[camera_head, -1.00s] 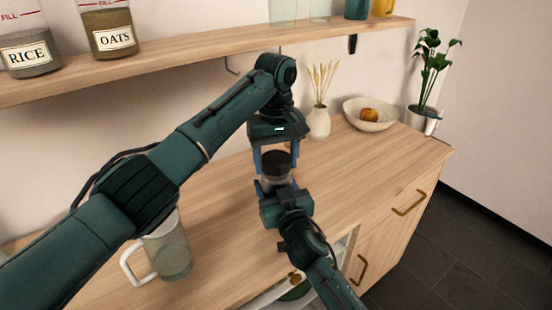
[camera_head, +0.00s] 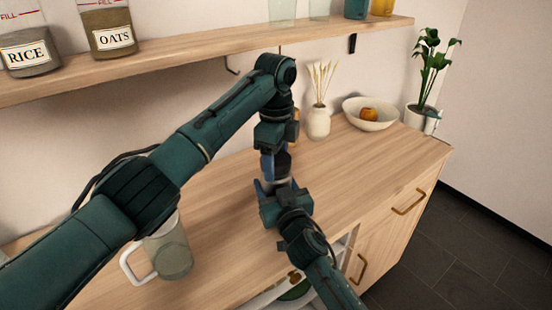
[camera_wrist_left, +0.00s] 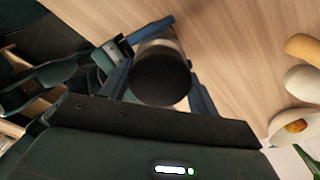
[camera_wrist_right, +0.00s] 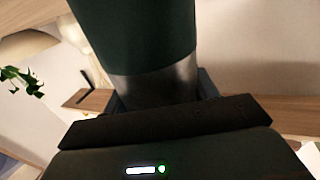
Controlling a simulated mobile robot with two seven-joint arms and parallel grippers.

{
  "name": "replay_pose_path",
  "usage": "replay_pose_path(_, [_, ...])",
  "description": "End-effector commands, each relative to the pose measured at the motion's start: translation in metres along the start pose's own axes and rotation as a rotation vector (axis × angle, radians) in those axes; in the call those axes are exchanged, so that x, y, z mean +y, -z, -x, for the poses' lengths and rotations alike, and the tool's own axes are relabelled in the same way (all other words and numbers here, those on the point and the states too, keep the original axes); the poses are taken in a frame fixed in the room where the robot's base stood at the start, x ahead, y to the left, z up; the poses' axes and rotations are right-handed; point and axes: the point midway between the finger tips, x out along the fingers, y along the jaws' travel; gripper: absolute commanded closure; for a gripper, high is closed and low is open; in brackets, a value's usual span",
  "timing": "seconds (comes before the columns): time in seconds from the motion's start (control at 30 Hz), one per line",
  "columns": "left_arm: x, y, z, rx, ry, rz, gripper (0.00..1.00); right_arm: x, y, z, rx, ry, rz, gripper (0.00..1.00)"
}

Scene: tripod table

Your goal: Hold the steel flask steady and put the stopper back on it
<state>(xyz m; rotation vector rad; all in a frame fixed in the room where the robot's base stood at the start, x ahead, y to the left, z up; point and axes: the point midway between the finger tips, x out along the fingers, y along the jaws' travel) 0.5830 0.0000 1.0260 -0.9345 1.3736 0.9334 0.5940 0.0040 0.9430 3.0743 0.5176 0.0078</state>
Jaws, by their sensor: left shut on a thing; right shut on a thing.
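The steel flask (camera_head: 281,181) stands on the counter, mostly hidden behind my right gripper. Its grey steel part (camera_wrist_left: 158,42) shows in the left wrist view. The black stopper (camera_head: 283,166) is directly above the steel; its round top (camera_wrist_left: 160,79) faces the left wrist camera. I cannot tell how far it is seated. My left gripper (camera_head: 275,165) points down from above, shut on the stopper. My right gripper (camera_head: 272,188) reaches in from the front, shut on the flask. In the right wrist view a steel band (camera_wrist_right: 155,86) adjoins a wide dark cylindrical part.
A jug (camera_head: 170,252) with a white handle stands at the counter's lower left. A white vase (camera_head: 318,122), a bowl (camera_head: 370,122) with a fruit and a potted plant (camera_head: 415,117) stand at the back right. A shelf (camera_head: 200,61) runs above. The counter's right part is clear.

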Motion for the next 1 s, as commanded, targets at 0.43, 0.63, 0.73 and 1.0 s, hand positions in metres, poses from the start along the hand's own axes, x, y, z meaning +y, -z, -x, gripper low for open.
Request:
replay_pose_path(0.43, [0.0015,0.0002,-0.0009,0.005,-0.007,-1.009,0.67,0.0035,-0.003,-0.0002,-0.008,-0.008,-0.001,1.0])
replay_pose_path(0.63, [0.0013,0.0003,-0.0011,0.006,-0.005,-1.341,0.67,0.0035,-0.0029,-0.0002,-0.008,-0.008,-0.001,1.0])
replay_pose_path(0.73, [0.0013,0.0004,-0.0011,0.006,-0.005,-1.331,0.67,0.0035,-0.0029,-0.0002,-0.008,-0.008,-0.001,1.0])
replay_pose_path(1.0, [0.0008,0.0001,-0.0011,0.004,-0.003,-1.328,0.2,0.0027,-0.0028,0.0,-0.007,-0.006,0.001,1.0])
